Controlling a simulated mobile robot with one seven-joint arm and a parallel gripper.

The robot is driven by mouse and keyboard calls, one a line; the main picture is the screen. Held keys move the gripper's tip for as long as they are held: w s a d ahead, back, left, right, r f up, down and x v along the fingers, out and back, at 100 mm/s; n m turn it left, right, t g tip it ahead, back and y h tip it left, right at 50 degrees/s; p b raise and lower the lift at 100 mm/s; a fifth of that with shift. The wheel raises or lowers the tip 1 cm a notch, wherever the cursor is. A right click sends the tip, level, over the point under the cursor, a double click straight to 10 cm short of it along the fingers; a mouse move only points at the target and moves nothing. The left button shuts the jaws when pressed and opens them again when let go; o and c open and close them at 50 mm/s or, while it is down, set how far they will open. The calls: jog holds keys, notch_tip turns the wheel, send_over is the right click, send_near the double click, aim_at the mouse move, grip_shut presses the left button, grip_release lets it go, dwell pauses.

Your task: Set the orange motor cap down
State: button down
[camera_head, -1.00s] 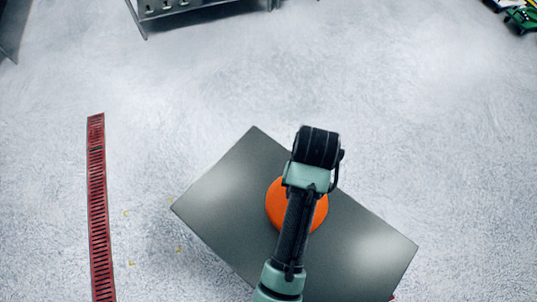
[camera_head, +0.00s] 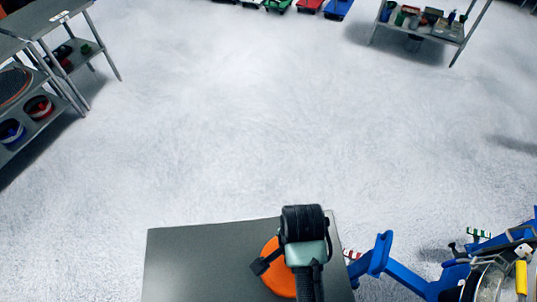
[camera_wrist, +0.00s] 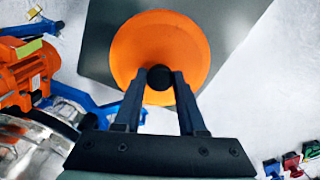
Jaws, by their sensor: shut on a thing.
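My gripper (camera_wrist: 160,80) is shut on that knob in the wrist view. In the head view the cap (camera_head: 279,282) shows partly behind my arm, over the grey tabletop (camera_head: 190,262). The tabletop also lies behind the cap in the wrist view (camera_wrist: 232,22). I cannot tell whether the cap touches the top or hangs above it.
A blue-framed machine (camera_head: 405,278) stands just right of the table; its orange motor (camera_wrist: 25,75) shows in the wrist view. Shelving with pots (camera_head: 45,105) stands at the left, another shelf (camera_head: 425,32) at the back right. The floor between is open.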

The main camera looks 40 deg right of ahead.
notch_tip(320, 180, down, 10)
jog(key=shift+w+p, duration=0.1)
jog(key=shift+p, duration=0.5)
jog(key=shift+f, duration=0.15)
jog(key=shift+c, duration=2.4)
grip_release()
